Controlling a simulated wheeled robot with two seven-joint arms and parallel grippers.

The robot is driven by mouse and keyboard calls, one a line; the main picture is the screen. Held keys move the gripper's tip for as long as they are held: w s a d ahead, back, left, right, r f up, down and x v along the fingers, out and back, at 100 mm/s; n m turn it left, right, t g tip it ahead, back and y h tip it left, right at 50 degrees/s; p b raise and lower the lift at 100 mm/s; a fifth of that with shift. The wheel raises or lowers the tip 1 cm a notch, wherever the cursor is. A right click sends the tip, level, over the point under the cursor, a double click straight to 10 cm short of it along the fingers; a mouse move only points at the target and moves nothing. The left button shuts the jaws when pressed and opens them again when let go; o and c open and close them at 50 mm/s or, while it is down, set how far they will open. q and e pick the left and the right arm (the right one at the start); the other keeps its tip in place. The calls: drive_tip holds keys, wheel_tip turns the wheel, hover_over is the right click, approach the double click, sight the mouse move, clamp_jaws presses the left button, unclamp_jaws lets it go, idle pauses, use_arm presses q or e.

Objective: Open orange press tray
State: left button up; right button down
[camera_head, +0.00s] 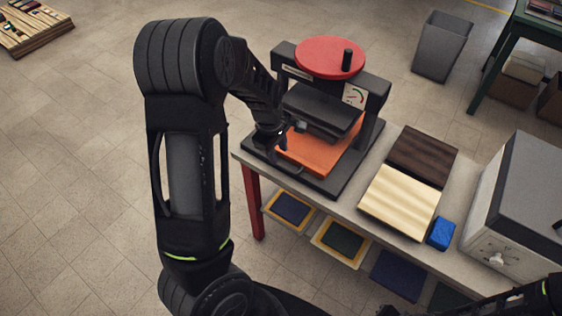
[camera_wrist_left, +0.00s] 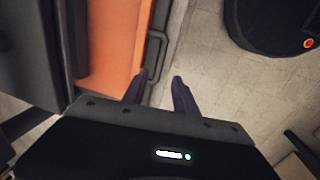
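The orange press tray (camera_head: 312,153) sits in the black press (camera_head: 373,100) on the table, under the dark upper plate. In the left wrist view, the orange tray (camera_wrist_left: 110,45) fills the left, with a dark bar handle (camera_wrist_left: 161,45) along its edge. My left gripper (camera_head: 281,150) is at the tray's left edge. In its wrist view, the left gripper (camera_wrist_left: 160,80) has its fingers apart, with the handle's near end close to the left fingertip. I cannot tell whether they touch. Part of my right arm shows at the lower right corner; its fingers are not clear.
The press has a red round top (camera_head: 325,57) with a black knob. Dark and pale boards (camera_head: 399,202), a blue block (camera_head: 441,234) and a grey box (camera_head: 520,210) occupy the table's right part. Framed panels (camera_head: 341,241) sit below the tabletop. Floor left of the table is clear.

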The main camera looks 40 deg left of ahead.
sight(281, 165)
use_arm(q)
drive_tip(key=f, duration=0.3)
drive_tip(key=w+f, duration=0.1)
drive_tip(key=f, duration=0.3)
drive_tip(key=shift+w, duration=0.2)
drive_tip(key=shift+r, duration=0.1)
drive_tip(key=shift+c, duration=0.2)
clamp_jaws()
idle(0.8)
